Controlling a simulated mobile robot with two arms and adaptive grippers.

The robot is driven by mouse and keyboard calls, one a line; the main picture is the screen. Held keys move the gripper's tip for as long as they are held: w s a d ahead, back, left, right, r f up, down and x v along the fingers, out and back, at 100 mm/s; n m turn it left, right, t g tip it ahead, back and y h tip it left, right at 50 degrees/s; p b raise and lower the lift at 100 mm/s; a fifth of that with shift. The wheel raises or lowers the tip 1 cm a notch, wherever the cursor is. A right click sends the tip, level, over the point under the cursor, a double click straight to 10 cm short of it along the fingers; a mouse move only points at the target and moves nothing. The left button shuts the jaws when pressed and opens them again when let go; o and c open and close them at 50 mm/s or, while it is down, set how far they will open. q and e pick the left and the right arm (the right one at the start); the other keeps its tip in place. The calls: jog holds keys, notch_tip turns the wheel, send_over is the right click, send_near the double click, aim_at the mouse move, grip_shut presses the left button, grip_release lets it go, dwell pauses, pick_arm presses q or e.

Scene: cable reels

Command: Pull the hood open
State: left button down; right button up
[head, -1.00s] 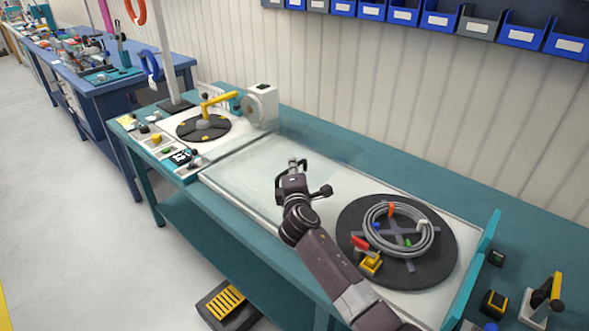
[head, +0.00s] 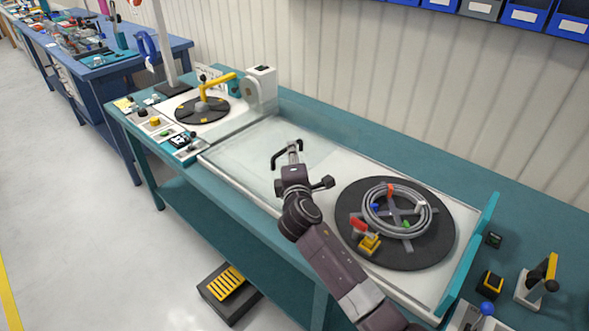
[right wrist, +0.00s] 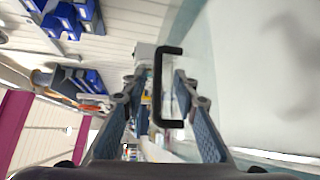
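The hood (head: 250,151) is a clear panel lying low over the middle of the bench machine, between the left turntable and the cable reel. A black bar handle (head: 274,161) stands at its right part. My right gripper (head: 293,150) is at this handle. In the right wrist view the black handle (right wrist: 158,88) appears between the two fingers of my right gripper (right wrist: 160,85). The fingers are spread apart, with gaps visible beside the bar. I cannot tell whether either finger touches it. My left gripper is out of view.
A dark turntable (head: 440,245) with a coiled grey cable (head: 427,222) lies right of my arm. A smaller turntable (head: 183,113) with a yellow arm (head: 214,85) and a white housing (head: 262,88) stand left. A teal side plate (head: 478,240) rises at the right end.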

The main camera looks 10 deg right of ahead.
jog(key=s+a+r, duration=0.1)
jog(key=s, duration=0.7)
jog(key=shift+a, duration=0.1)
